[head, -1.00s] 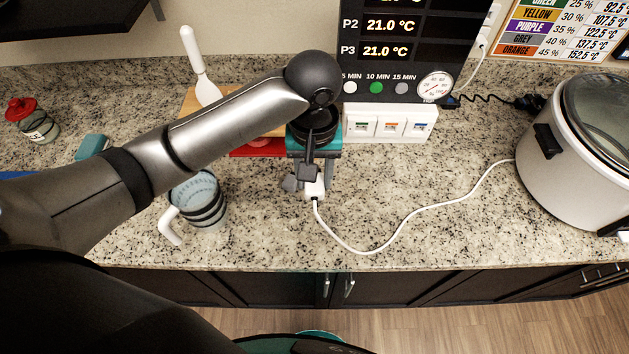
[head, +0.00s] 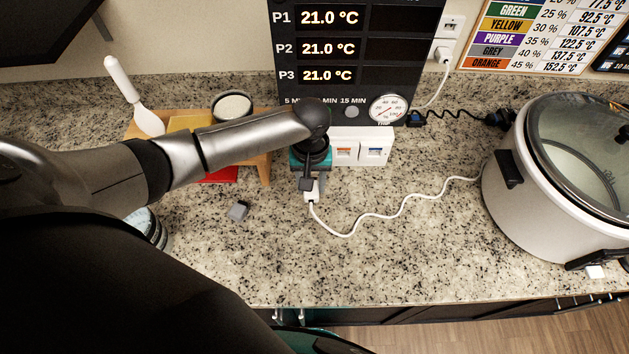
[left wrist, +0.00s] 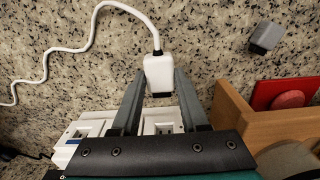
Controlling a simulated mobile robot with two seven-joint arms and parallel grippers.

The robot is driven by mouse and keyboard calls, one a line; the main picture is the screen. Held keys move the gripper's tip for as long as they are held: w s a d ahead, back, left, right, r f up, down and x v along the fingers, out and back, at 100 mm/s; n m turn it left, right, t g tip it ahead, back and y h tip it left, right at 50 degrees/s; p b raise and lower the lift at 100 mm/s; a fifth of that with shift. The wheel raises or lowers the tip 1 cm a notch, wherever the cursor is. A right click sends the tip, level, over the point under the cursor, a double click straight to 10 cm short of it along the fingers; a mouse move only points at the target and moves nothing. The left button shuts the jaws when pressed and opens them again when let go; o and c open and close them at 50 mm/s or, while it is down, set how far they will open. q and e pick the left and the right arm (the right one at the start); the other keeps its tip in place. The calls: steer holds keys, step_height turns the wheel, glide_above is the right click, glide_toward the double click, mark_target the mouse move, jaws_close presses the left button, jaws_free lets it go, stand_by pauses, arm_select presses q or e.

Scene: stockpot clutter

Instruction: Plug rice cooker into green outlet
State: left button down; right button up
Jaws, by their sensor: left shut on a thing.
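The white plug (head: 312,195) is between the fingers of my left gripper (head: 308,184), which is shut on it. The plug also shows in the left wrist view (left wrist: 158,75). Its white cord (head: 400,213) runs right to the white rice cooker (head: 530,195) with a glass lid. The white outlet block (head: 362,134) stands against the back of the counter. Orange- and blue-labelled outlets show; my gripper and arm hide the block's left end, and no green label shows. In the left wrist view the plug appears apart from the outlet block (left wrist: 95,125). My right gripper is not in view.
A small grey block (head: 238,211) lies on the counter left of the plug. A wooden stand (head: 262,168) with a bowl (head: 232,106) and a white spatula (head: 130,95) is behind my arm. A cup (head: 155,230) is partly hidden.

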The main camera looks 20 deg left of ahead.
arm_select(q)
steer(key=shift+r+p, duration=0.15)
steer(key=shift+p, duration=0.3)
steer(key=shift+w+a+f+b, duration=0.25)
steer(key=shift+w+b, duration=0.1)
steer(key=shift+w, duration=0.25)
steer(key=w, duration=0.1)
steer(key=w+a+b, duration=0.2)
steer(key=w, duration=0.1)
steer(key=shift+w+r, duration=0.1)
steer(key=shift+r, duration=0.05)
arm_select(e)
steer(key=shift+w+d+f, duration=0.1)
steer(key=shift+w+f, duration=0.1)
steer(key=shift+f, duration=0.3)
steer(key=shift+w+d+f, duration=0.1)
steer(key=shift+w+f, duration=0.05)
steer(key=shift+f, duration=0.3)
arm_select(q)
steer(key=shift+p, duration=0.9)
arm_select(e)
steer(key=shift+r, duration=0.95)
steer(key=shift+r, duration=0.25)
arm_select(q)
steer(key=shift+w, duration=0.15)
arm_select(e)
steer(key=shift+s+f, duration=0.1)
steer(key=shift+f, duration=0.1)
